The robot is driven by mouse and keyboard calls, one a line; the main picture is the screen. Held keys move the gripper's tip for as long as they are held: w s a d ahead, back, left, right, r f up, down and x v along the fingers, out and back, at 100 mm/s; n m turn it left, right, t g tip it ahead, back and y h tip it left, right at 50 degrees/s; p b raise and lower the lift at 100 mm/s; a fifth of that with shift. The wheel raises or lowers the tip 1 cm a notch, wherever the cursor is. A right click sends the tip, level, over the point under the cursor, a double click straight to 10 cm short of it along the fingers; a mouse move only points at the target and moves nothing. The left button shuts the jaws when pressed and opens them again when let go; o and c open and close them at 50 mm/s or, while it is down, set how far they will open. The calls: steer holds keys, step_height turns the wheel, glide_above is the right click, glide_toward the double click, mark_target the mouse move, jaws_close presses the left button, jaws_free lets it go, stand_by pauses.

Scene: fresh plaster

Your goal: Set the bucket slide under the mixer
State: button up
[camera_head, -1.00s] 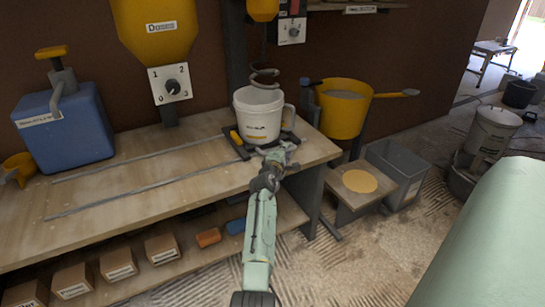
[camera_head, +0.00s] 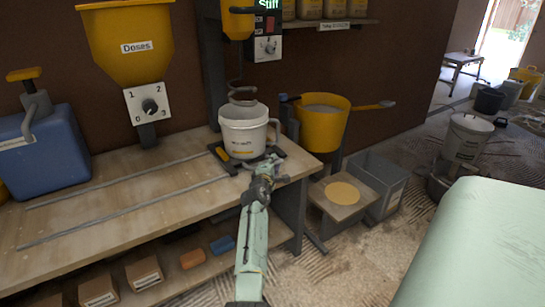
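The white bucket (camera_head: 243,133) stands upright on the dark bucket slide (camera_head: 222,154), at the right end of two metal rails (camera_head: 130,206) on the wooden bench. The mixer (camera_head: 238,22) is the yellow head on a dark column, with a coiled whisk (camera_head: 243,94) hanging over the bucket's mouth. Whether the whisk reaches inside the rim is hard to tell. My gripper (camera_head: 248,166) is at the slide's front edge, just below and right of the bucket. Its fingers are small and partly hidden, so I cannot tell whether they hold the slide.
A yellow tub (camera_head: 322,125) stands right of the bench, above a grey bin (camera_head: 378,185) and a low stand (camera_head: 341,194).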

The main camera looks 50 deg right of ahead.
steer(key=shift+o, duration=0.4)
steer(key=shift+a+f, duration=0.1)
steer(key=shift+a, duration=0.1)
steer(key=shift+s+a, duration=0.15)
steer(key=shift+a, duration=0.05)
steer(key=v, duration=1.1)
steer(key=shift+a, duration=0.1)
